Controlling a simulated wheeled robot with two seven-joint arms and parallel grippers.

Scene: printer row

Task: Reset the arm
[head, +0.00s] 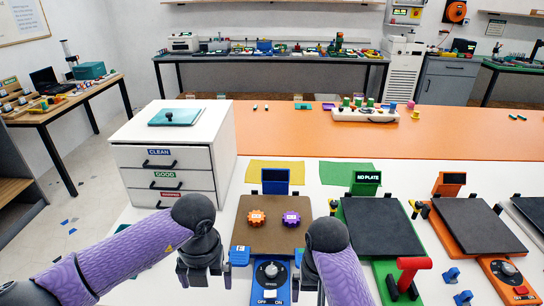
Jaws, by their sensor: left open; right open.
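My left arm (125,248) is purple with dark joints and reaches in from the lower left. Its gripper (204,276) points down, open and empty, left of the blue printer. My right arm (340,275) comes up from the bottom, between the blue and green printers. Its gripper (307,280) is open, largely hidden behind the arm, beside the blue control box. The blue printer's brown plate (272,238) carries an orange gear (257,218) and a purple gear (291,218).
A white drawer unit (185,148) stands at the left. The green printer (385,235) reads NO PLATE; a red handle (409,270) stands before it. An orange printer (480,225) is further right. Yellow (275,172) and green (348,173) mats lie behind.

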